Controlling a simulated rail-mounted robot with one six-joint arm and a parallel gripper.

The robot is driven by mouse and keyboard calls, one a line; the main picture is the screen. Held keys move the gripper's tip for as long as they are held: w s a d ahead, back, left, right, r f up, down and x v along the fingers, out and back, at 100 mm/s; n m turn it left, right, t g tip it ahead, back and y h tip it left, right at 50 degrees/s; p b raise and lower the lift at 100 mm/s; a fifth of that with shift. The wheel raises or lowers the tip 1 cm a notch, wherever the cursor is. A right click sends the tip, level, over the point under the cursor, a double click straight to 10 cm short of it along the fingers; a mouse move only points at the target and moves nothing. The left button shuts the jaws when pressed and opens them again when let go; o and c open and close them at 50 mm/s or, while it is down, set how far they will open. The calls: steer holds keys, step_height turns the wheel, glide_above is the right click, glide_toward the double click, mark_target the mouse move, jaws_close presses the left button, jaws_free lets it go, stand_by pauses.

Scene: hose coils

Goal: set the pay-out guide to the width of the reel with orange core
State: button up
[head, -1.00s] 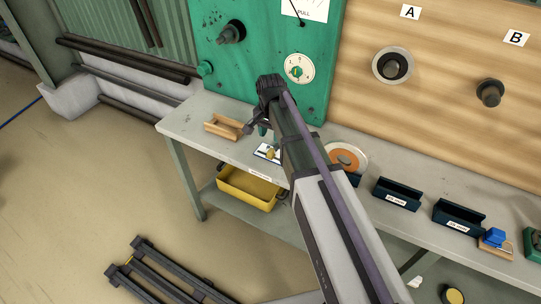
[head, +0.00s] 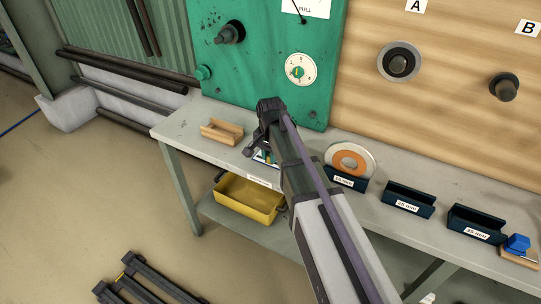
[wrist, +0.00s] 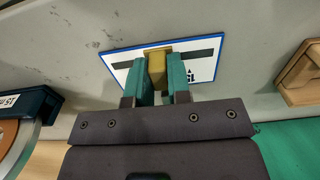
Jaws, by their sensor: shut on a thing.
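The pay-out guide appears to be the white plate with a blue border and a dark slot (wrist: 125,63), lying on the bench. A brass slider block (wrist: 157,67) stands over the slot near its middle. My gripper (wrist: 158,78) is shut on the brass block, one teal finger on each side. In the head view my wrist covers most of the plate (head: 262,158) and hides the block. The reel with orange core (head: 340,158) stands in a dark blue labelled holder right of my arm. Its edge also shows at the left of the wrist view (wrist: 25,132).
A wooden cradle (head: 222,132) sits left of the plate, close by. Two empty dark blue holders (head: 408,200) (head: 475,223) and a blue item (head: 517,242) stand to the right. A yellow tray (head: 245,198) is on the lower shelf. A green panel (head: 265,60) rises behind.

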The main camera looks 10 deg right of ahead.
mark_target(261, 158)
jaws_close()
steer(key=shift+w+a, duration=1.2)
steer(key=shift+a, duration=0.05)
steer(key=o, duration=0.6)
jaws_free()
steer(key=shift+a, duration=0.1)
step_height(261, 158, up, 11)
steer(key=p, duration=1)
steer(key=shift+f+p, duration=0.1)
steer(key=shift+p, duration=0.3)
